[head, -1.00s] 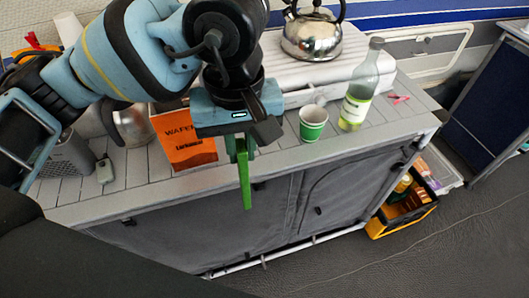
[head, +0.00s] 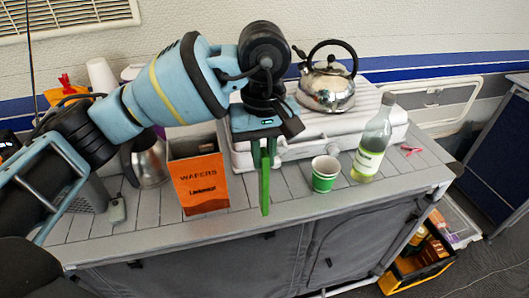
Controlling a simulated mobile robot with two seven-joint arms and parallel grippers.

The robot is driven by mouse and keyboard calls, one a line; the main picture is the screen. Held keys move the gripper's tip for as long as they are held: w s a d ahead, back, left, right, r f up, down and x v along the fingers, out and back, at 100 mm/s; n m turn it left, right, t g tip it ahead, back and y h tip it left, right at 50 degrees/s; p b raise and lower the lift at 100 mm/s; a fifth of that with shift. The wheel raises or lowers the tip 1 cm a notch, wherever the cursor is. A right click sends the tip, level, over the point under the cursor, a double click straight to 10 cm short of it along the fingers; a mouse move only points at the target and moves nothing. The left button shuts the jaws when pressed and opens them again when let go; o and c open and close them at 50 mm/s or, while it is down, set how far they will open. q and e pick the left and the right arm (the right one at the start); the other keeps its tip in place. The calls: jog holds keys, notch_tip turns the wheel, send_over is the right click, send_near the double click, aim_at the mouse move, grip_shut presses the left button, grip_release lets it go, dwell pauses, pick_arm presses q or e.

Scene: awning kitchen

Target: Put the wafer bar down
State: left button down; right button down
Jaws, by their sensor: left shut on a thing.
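My left gripper (head: 263,156) is shut on a slim green bar, the wafer bar (head: 265,187), which hangs upright below the fingers. The bar shows in front of the grey slatted counter (head: 330,205), with its lower end near the front edge in the picture. I cannot tell whether it touches the counter. An orange box marked WAFERS (head: 201,184) stands just left of the bar, open at the top. The fingers hide the bar's upper part. My right gripper is not in view.
A green paper cup (head: 325,173) and a bottle (head: 372,146) stand right of the bar. Behind are a white case (head: 375,107) and a steel kettle (head: 327,88). A steel jug (head: 150,163) is at the left. Bare counter lies between box and cup.

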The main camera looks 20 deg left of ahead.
pick_arm(q)
jog(key=shift+w+a+f, duration=0.1)
jog(key=shift+w+a, duration=0.2)
jog(key=shift+w, duration=0.65)
jog(key=shift+w+a+f, duration=0.1)
jog(key=shift+w+a, duration=0.15)
jog(key=shift+w, duration=0.65)
jog(key=shift+w+a+f+p, duration=0.1)
jog(key=shift+w+f+p, duration=0.1)
jog(key=shift+f, duration=0.7)
jog(key=shift+w+a+f+p, duration=0.1)
jog(key=shift+w+f+p, duration=0.1)
jog(key=shift+f, duration=0.65)
jog(key=shift+f, duration=0.15)
jog(key=c, duration=1.4)
grip_release()
